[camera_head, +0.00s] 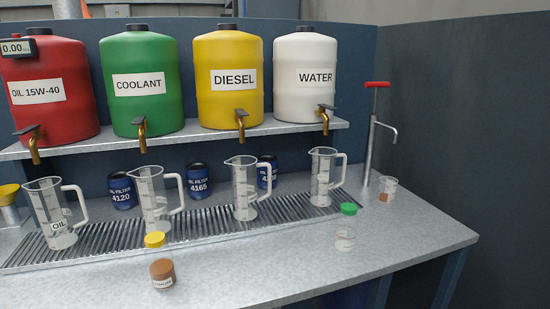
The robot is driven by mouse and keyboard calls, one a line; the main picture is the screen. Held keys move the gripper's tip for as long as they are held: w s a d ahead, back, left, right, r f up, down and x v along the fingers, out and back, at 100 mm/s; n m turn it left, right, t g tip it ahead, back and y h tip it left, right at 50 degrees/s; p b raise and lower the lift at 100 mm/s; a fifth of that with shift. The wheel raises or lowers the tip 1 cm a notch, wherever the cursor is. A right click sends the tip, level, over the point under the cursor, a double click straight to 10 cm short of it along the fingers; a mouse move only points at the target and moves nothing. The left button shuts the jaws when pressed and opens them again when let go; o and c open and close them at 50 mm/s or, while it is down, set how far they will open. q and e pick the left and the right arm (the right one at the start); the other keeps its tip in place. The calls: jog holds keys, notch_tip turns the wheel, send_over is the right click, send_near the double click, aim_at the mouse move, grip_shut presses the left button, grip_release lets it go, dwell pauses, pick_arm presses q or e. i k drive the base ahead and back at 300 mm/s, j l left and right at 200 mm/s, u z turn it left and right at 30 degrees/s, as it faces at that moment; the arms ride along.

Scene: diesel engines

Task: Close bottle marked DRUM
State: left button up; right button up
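A small bottle of brown liquid (162,275) stands on the front of the bench at the lower left. It has a white label too small to read. A yellow cap (154,240) shows just behind it, apart from its top. A small clear bottle (344,240) stands at the right of the bench, also with a label I cannot read. A green cap (348,209) shows just behind and above it, apart from it. I cannot tell which bottle is marked DRUM. Neither of my grippers is in view.
Several measuring jugs stand along the ribbed drain tray (105,240), below the taps of the shelf drums. Blue oil filters (198,181) are behind them. A red-handled pump (372,135) and a small beaker (388,189) stand at right. The bench front (260,275) is clear between the bottles.

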aim_at(160, 267)
jog(key=j+z, duration=0.15)
jog(key=j, duration=0.4)
jog(key=k+j+z, duration=0.2)
jog(key=j, duration=0.3)
jog(key=j+z, duration=0.15)
jog(key=j, duration=0.4)
